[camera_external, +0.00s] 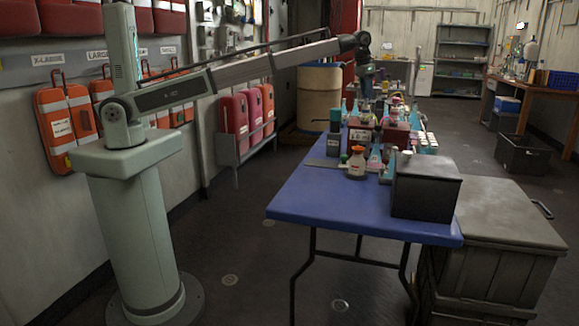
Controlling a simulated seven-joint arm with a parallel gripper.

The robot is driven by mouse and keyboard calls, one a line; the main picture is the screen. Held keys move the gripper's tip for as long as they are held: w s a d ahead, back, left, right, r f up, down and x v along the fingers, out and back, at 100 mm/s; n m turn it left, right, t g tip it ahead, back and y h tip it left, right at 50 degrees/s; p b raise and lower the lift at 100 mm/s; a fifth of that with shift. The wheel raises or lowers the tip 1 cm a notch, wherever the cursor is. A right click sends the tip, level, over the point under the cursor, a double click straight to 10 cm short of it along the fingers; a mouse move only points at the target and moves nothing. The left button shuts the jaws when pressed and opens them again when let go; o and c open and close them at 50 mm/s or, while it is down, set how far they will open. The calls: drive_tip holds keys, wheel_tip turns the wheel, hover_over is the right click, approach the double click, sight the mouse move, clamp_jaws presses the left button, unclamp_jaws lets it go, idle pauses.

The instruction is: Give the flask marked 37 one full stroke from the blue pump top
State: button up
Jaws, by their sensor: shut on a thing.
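My gripper (367,92) hangs from the end of my outstretched arm, above the far part of the blue table (330,205). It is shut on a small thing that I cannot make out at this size. Conical flasks with blue contents stand on the table, one near the middle (375,159) and one at the back left (344,110). More glassware is crowded at the back right. No number can be read on any flask, so I cannot tell which is marked 37. I cannot pick out the blue pump top with certainty.
A dark grey box (425,187) sits at the right front. Red boxes (397,136) stand under the gripper area. The table's front left is clear. A grey crate (500,235) stands beside the table.

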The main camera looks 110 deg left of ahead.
drive_tip(key=shift+d+f, duration=0.1)
drive_tip(key=shift+f, duration=0.6)
idle(0.3)
drive_tip(key=o, duration=0.8)
drive_tip(key=shift+r, duration=0.15)
drive_tip(key=shift+r, duration=3.35)
